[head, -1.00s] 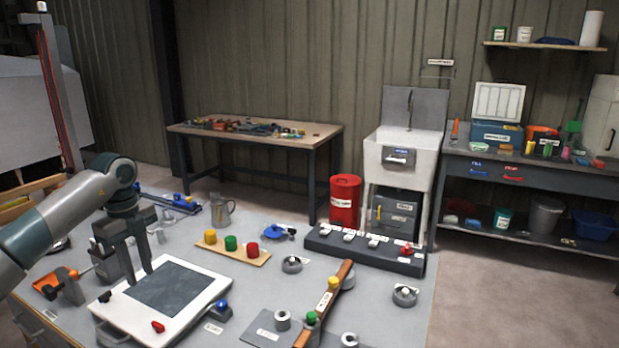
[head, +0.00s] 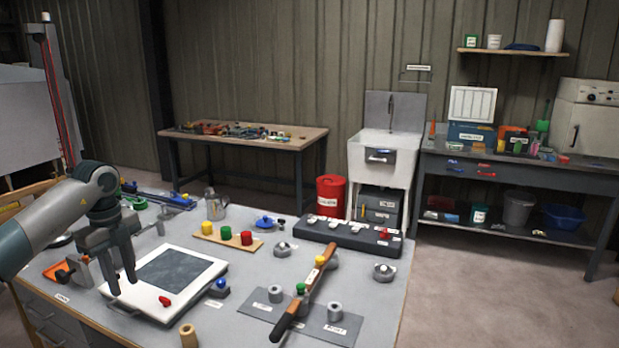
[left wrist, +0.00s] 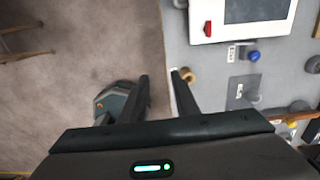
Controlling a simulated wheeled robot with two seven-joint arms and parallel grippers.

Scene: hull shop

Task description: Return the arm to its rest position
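My left gripper (head: 121,287) hangs fingers-down in the head view, in front of the left edge of the white-framed board (head: 208,289). In the left wrist view the two black fingers of my left gripper (left wrist: 160,76) stand apart with nothing between them. The fingers point toward the table edge, with the grey floor behind one of them. The height of the fingers above the table is hard to tell. My right gripper is in neither view.
Beyond are a workbench (head: 300,142), a sink (head: 380,158) and a shelf bench (head: 520,172).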

